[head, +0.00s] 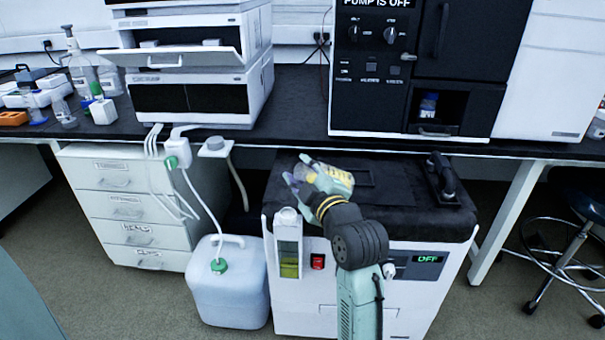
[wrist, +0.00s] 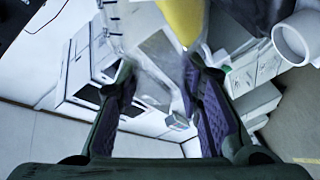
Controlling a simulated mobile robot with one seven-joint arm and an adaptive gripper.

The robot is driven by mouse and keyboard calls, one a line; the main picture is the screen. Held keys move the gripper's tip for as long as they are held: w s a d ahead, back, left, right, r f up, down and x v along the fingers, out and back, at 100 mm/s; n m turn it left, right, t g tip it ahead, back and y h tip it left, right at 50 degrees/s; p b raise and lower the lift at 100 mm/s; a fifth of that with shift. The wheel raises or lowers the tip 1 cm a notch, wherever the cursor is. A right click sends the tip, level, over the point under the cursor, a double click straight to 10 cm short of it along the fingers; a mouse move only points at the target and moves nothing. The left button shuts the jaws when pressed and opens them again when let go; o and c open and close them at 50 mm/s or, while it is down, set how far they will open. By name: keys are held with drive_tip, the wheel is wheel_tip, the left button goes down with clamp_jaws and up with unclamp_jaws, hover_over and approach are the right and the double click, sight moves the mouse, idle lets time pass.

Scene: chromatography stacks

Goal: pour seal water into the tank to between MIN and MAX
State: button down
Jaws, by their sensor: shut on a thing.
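My gripper (head: 306,180) is shut on a clear container (head: 338,180) with a yellow patch, above the black-topped cabinet. The container looks tilted; I cannot tell its level. In the wrist view my gripper (wrist: 155,85) has the see-through container (wrist: 155,50) between its fingers, with marks at its left and yellow at its top. The tank (head: 289,235) is a white upright vessel at the cabinet's front left, below and left of my gripper. Its sight window shows yellow-green liquid low down; MIN and MAX marks are too small to read. Its round white neck (wrist: 292,40) shows in the wrist view.
The white cabinet (head: 350,300) has a red switch (head: 318,262) and a display (head: 428,259) reading OFF. A white jerrycan (head: 230,290) with tubes stands at its left. The bench edge (head: 300,140) and instruments lie behind. A black handle (head: 443,178) rises at the right.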

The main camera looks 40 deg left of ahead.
drive_tip(key=shift+s+f+n+b, duration=0.1)
drive_tip(key=shift+f+n+b, duration=0.2)
drive_tip(key=shift+b, duration=0.05)
idle(0.3)
drive_tip(key=shift+f+n+b, duration=0.35)
drive_tip(key=shift+n+b, duration=0.05)
drive_tip(key=shift+b, duration=0.3)
drive_tip(key=shift+s+a+f, duration=0.1)
drive_tip(key=shift+s+f+n+b, duration=0.1)
drive_tip(key=shift+f+n+b, duration=0.3)
drive_tip(key=shift+n+b, duration=0.35)
drive_tip(key=shift+a+f+b, duration=0.1)
drive_tip(key=shift+f+b, duration=0.2)
drive_tip(key=shift+b, duration=0.35)
drive_tip(key=shift+s+f+n, duration=0.1)
drive_tip(key=shift+n, duration=0.15)
drive_tip(key=shift+s+a+f+n+b, duration=0.1)
drive_tip(key=shift+f+n+b, duration=0.3)
drive_tip(key=shift+b, duration=0.5)
drive_tip(key=shift+f+b, duration=0.15)
drive_tip(key=shift+b, duration=0.25)
idle(3.6)
